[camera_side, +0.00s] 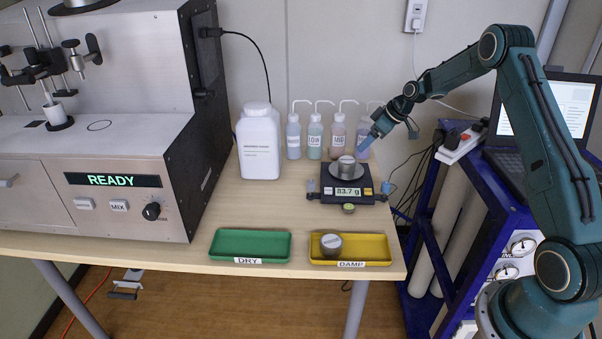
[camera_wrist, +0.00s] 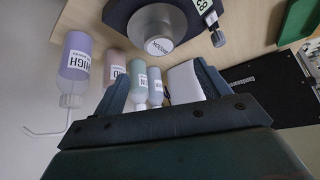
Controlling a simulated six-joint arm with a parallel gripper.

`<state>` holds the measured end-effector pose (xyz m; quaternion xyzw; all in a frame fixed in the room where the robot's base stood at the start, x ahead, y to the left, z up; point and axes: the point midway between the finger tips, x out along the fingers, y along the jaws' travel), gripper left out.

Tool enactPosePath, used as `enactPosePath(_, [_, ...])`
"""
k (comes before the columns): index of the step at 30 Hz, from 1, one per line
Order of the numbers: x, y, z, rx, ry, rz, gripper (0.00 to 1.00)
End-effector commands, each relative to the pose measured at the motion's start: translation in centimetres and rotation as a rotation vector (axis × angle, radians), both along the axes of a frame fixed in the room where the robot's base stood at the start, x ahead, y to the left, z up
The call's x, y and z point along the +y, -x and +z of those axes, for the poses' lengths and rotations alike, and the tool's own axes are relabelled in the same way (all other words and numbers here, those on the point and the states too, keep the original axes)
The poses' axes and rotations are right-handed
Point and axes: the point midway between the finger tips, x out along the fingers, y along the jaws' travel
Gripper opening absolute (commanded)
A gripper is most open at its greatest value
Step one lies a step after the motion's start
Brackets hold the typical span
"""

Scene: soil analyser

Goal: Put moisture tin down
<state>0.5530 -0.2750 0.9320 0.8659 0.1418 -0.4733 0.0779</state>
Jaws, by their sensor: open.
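A grey metal moisture tin (camera_side: 346,163) stands on the round pan of the black balance (camera_side: 347,189), whose display reads 83.7 g. In the wrist view the same tin (camera_wrist: 156,38) shows at the top middle, its labelled end towards me. A second grey tin (camera_side: 331,243) sits in the yellow DAMP tray (camera_side: 375,252). My gripper (camera_side: 366,146) is just above and to the right of the balance tin, apart from it. In the wrist view my gripper (camera_wrist: 165,78) has its fingers spread, with no tin between them.
The green DRY tray (camera_side: 250,243) is empty. Several wash bottles (camera_side: 315,136) and a white jug (camera_side: 259,143) stand behind. The analyser (camera_side: 110,120) fills the left, its display reading READY. A blue cart (camera_side: 440,220) is at the right.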

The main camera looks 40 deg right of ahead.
Motion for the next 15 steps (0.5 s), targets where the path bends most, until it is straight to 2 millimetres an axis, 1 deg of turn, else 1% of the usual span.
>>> enactPosePath(11, [0.1,0.0,0.1,0.000,0.001,0.000,0.75])
enactPosePath(15, [0.8,0.0,1.1,0.003,0.005,0.000,0.75])
